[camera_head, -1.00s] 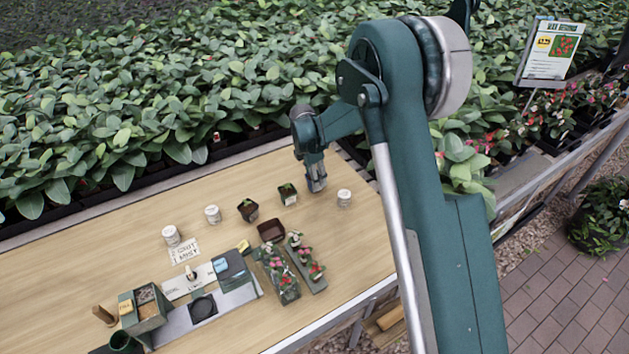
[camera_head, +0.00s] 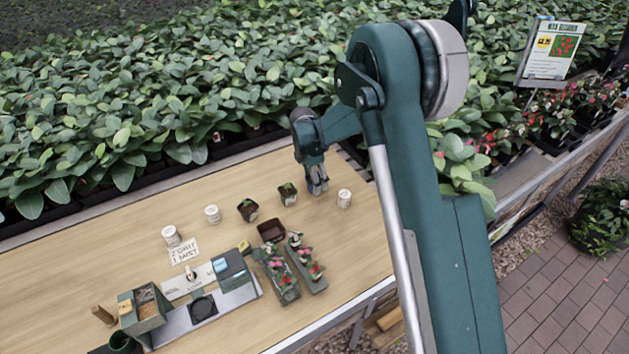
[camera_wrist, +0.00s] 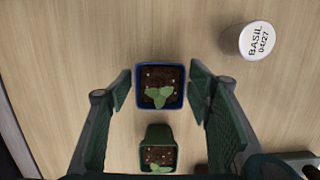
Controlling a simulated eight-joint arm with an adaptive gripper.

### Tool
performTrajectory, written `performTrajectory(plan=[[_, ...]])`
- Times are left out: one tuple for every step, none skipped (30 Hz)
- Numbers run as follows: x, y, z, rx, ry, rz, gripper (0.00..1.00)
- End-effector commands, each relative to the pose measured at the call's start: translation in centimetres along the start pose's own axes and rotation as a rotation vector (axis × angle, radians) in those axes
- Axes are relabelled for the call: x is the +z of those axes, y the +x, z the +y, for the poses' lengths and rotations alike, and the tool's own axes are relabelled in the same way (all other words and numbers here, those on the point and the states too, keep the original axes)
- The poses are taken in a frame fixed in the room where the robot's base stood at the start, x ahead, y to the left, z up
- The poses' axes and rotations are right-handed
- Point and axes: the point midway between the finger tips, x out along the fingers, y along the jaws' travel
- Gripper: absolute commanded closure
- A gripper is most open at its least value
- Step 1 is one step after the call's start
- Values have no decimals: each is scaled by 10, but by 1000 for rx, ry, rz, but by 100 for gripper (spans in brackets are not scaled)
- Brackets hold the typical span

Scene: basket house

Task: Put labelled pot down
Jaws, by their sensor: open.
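A blue square pot (camera_wrist: 161,101) with dark soil and a small seedling stands upright on the wooden bench (camera_wrist: 60,60). In the wrist view it sits between the fingers of my gripper (camera_wrist: 160,88). The fingers are open, with a gap on each side of the pot. I see no label on the pot from above. In the head view my gripper (camera_head: 318,188) is low over the back right of the bench and mostly hides the pot.
A green pot (camera_wrist: 158,147) with a seedling is close by. A white cylinder marked "BASIL 04/27" (camera_wrist: 258,41) stands to the right. A dark pot (camera_head: 248,211), an empty brown container (camera_head: 271,231) and flower trays (camera_head: 280,276) are further left. Bench left of the pots is partly clear.

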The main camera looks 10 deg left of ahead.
Motion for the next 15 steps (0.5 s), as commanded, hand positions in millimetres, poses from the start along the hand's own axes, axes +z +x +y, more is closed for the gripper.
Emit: performTrajectory(plan=[[0, 0, 0, 0, 0, 0, 49], [0, -1, 0, 0, 0, 0, 49], [0, -2, 0, 0, 0, 0, 49], [0, -2, 0, 0, 0, 0, 49], [0, -3, 0, 0, 0, 0, 49], [1, -5, 0, 0, 0, 0, 49], [0, -7, 0, 0, 0, 0, 49], [0, -10, 0, 0, 0, 0, 49], [0, -13, 0, 0, 0, 0, 49], [0, -16, 0, 0, 0, 0, 49], [0, -20, 0, 0, 0, 0, 49], [0, -24, 0, 0, -1, 0, 49], [0, -28, 0, 0, -1, 0, 49], [0, -33, 0, 0, -1, 0, 49], [0, -39, 0, 0, -1, 0, 49]])
